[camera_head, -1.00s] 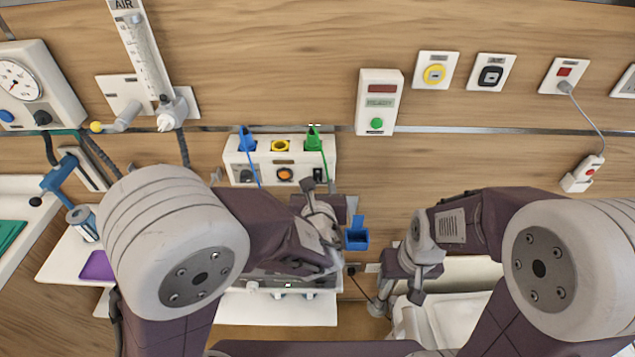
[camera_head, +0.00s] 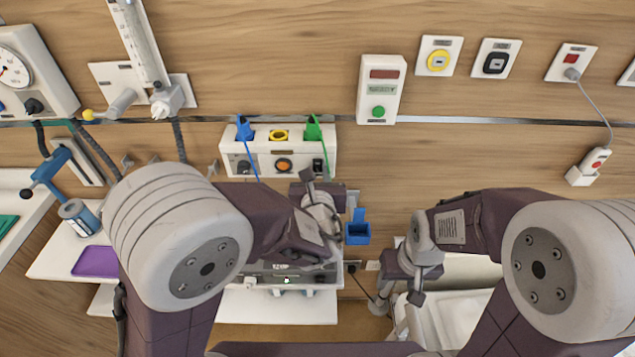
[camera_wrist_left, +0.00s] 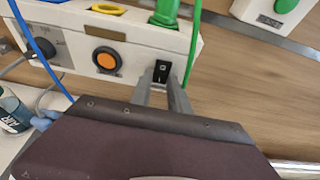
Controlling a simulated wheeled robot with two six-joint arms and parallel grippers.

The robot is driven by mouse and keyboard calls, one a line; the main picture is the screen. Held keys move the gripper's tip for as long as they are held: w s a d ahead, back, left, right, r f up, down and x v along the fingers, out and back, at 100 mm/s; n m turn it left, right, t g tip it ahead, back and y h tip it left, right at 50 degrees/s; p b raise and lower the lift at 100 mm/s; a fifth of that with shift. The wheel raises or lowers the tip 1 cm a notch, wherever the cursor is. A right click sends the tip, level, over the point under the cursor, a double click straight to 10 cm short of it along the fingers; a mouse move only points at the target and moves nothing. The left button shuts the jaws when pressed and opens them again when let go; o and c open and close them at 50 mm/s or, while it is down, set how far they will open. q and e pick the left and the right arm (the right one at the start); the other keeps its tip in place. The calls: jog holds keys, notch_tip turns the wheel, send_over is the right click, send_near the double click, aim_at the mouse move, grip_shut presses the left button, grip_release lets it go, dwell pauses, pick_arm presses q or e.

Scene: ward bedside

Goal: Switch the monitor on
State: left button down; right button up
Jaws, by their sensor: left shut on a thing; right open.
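The white wall unit (camera_head: 302,163) has a black knob, an orange round button (camera_head: 284,165) and a black rocker switch (camera_head: 318,166) at its right end. In the left wrist view the rocker switch (camera_wrist_left: 161,72) lies between the fingertips of my left gripper (camera_wrist_left: 161,88). That gripper (camera_head: 307,174) is shut on the switch, though the exact contact is hard to see. Below it, a dark-fronted device (camera_head: 290,273) is largely hidden by my left arm. My right gripper (camera_head: 415,298) is open and empty at the lower right.
Blue (camera_head: 245,132) and green (camera_head: 313,130) plugs with cords sit on top of the unit, close to my left gripper. A box with a green button (camera_head: 379,90) is on the wall. A small blue holder (camera_head: 357,232) hangs between my grippers. A rail (camera_head: 460,119) crosses the wall.

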pick_arm(q)
jog(key=f+t+b, duration=0.1)
jog(key=b, duration=0.3)
jog(key=shift+f+t+b, duration=0.1)
jog(key=shift+t+b, duration=0.2)
jog(key=shift+t, duration=0.1)
jog(key=shift+r+b, duration=0.25)
jog(key=shift+b, duration=0.05)
jog(key=shift+r, duration=0.1)
pick_arm(e)
notch_tip(320, 180, down, 7)
pick_arm(q)
jog(key=c, duration=1.2)
grip_release()
jog(key=shift+c, duration=0.2)
jog(key=s+r, duration=0.1)
jog(key=s, duration=0.8)
pick_arm(e)
jog(key=shift+f, duration=0.1)
